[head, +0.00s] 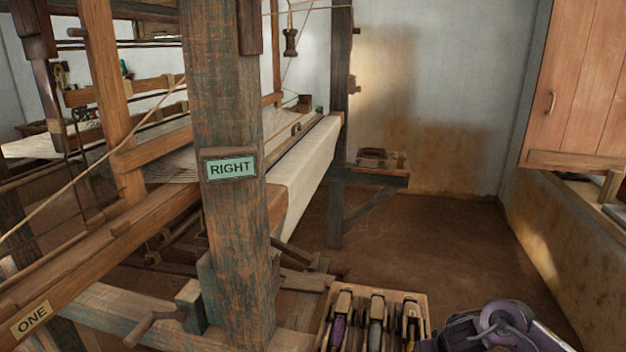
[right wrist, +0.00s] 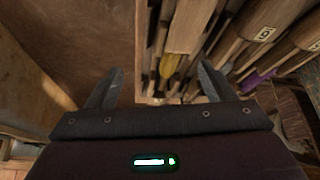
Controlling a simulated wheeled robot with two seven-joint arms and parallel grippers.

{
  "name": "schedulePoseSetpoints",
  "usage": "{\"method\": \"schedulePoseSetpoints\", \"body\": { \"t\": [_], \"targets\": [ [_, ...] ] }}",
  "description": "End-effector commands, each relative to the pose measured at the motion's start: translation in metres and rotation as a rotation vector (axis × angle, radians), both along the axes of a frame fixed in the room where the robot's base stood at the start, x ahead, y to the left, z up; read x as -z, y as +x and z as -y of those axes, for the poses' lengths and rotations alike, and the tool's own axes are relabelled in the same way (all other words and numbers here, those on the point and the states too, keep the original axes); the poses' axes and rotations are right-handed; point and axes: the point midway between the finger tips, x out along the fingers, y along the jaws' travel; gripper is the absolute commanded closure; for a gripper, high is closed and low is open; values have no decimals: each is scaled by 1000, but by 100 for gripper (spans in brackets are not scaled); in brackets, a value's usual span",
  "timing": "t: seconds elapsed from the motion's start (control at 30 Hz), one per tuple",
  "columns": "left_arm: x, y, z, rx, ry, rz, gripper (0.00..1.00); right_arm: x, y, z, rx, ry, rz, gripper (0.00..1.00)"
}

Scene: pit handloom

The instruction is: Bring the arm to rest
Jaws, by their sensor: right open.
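My right gripper (right wrist: 160,82) shows in the right wrist view with its two dark fingers spread apart. Nothing is between the fingertips. Beyond them are wooden shuttles, one with yellow thread (right wrist: 171,65) and one with purple thread (right wrist: 258,78). In the head view part of my right arm (head: 495,328) shows at the bottom right, beside a wooden tray of shuttles; its fingers cannot be made out there. My left gripper is in neither view.
The wooden tray (head: 428,312) holds three shuttles at the bottom centre. The loom post with the RIGHT sign (head: 231,169) stands left of it. Cloth (head: 310,170) hangs over the loom's beam. A cabinet (head: 580,90) is at the right. The floor (head: 440,240) behind the tray is clear.

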Motion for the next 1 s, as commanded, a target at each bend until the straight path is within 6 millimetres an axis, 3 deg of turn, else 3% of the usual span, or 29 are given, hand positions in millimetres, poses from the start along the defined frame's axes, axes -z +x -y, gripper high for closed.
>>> {"method": "schedulePoseSetpoints", "body": {
  "t": [0.27,0.4,0.5,0.7,1.0],
  "targets": [
    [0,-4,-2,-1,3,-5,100,14,-28,-91,-207,10,104,24],
    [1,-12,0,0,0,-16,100,9,-59,-138,-283,14,168,24],
    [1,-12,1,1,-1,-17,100,-1,-86,-153,-292,6,189,24],
    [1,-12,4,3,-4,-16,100,-12,-140,-134,-242,-31,118,24],
    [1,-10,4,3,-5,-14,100,-13,-201,-95,-189,-49,-35,24]
  ]
}}
